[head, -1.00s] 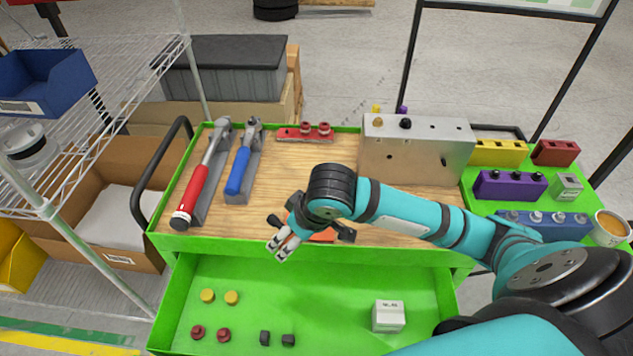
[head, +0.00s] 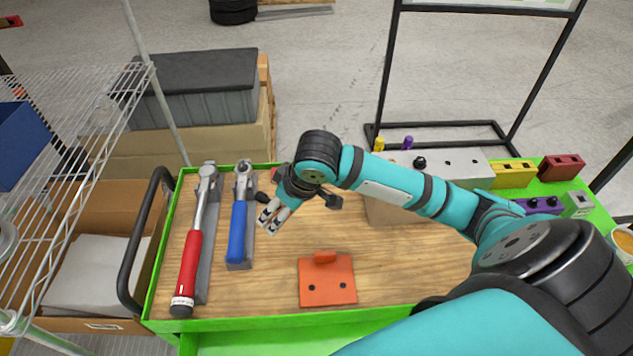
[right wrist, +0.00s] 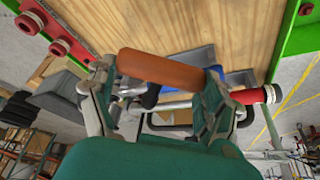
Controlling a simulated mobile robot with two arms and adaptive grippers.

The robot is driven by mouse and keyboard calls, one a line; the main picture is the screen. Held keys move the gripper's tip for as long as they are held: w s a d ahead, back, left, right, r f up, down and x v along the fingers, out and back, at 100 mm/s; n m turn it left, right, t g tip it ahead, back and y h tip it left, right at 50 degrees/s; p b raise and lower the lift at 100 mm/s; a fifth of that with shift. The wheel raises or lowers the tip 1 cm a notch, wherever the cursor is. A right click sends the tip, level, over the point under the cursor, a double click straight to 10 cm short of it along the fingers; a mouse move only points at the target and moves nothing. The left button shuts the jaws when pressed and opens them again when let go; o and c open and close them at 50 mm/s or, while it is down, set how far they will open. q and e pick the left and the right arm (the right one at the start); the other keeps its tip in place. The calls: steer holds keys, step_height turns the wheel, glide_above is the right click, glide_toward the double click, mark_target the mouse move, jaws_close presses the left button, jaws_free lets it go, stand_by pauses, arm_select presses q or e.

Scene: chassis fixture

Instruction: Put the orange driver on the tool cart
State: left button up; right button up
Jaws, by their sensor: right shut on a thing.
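The tool cart is green with a wooden top (head: 410,265) and fills the middle of the head view. My right gripper (head: 272,218) hangs over the wooden top, to the right of the blue-handled tool. In the right wrist view, the orange driver (right wrist: 168,71) shows as a rounded orange handle lying across my right gripper's fingers (right wrist: 160,95), which are shut on it. Its far part is hidden. I cannot make out the driver in the head view. My left gripper is not in view.
A red-handled tool (head: 190,265) and a blue-handled tool (head: 238,230) lie in grey holders at the left. An orange plate with a raised tab (head: 327,285) lies near the front. A metal block (head: 385,208) stands behind my arm. Bare wood lies right of the plate.

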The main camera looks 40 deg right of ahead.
steer(key=d+n+p, duration=0.2)
steer(key=d+p, duration=0.3)
steer(key=n+y+p, duration=0.1)
steer(key=n+p, duration=0.1)
steer(key=p, duration=0.2)
glide_above(321, 228)
steer(key=shift+g, duration=0.3)
steer(key=f, duration=0.8)
steer(key=shift+s+d+f, duration=0.15)
steer(key=shift+s+d, duration=0.25)
step_height(321, 228, down, 3)
steer(key=shift+f, duration=0.5)
steer(key=shift+f, duration=0.1)
steer(key=o, duration=1)
steer(key=shift+o, duration=0.2)
